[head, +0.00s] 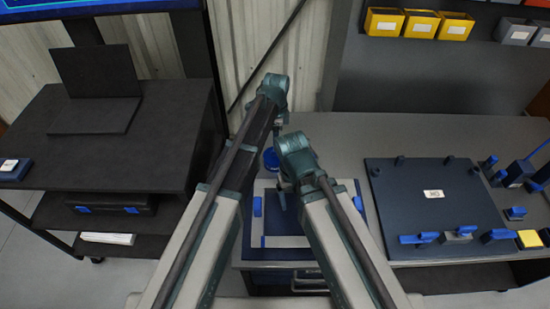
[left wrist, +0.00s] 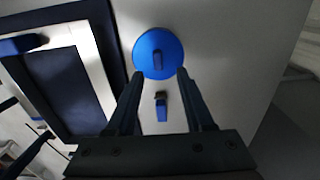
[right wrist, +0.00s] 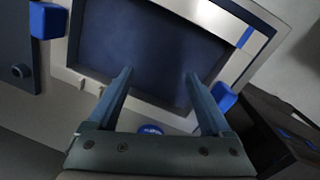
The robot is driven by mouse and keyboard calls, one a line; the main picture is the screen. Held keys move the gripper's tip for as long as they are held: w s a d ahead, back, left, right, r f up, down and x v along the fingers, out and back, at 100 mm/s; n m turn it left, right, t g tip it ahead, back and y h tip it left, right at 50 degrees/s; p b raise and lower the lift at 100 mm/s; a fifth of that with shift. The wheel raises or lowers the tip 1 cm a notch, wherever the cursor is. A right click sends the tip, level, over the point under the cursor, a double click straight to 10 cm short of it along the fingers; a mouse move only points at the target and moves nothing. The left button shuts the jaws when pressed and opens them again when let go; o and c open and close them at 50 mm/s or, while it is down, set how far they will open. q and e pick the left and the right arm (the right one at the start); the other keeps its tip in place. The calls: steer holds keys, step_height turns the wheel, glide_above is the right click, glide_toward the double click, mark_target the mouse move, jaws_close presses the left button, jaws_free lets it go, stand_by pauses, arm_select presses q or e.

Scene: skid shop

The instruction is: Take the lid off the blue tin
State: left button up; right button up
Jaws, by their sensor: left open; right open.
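The blue tin (head: 271,160) stands on the grey bench in the head view, partly hidden by my arms. In the left wrist view its round blue lid (left wrist: 146,61) shows from above, with a raised knob in the middle. My left gripper (left wrist: 156,74) is open, its fingertips at the near side of the lid in that view; nothing is between them that I can see held. Whether they touch the lid I cannot tell. My right gripper (right wrist: 160,73) is open and empty over a dark blue panel in a pale frame (right wrist: 150,45).
A small blue and dark piece (left wrist: 162,106) lies near the tin. The pale-framed fixture (head: 352,192) is in front of the tin. A dark board (head: 435,215) with blue clamps lies to the right. Yellow bins (head: 384,22) sit above. A black cart (head: 100,165) stands left.

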mark_target(275, 154)
arm_select(q)
steer(key=shift+s+a+f+b, duration=0.15)
steer(key=shift+f+b, duration=2.45)
steer(key=shift+f, duration=0.05)
arm_select(e)
steer(key=shift+f, duration=2.65)
arm_select(q)
steer(key=shift+r, duration=0.1)
jaws_close()
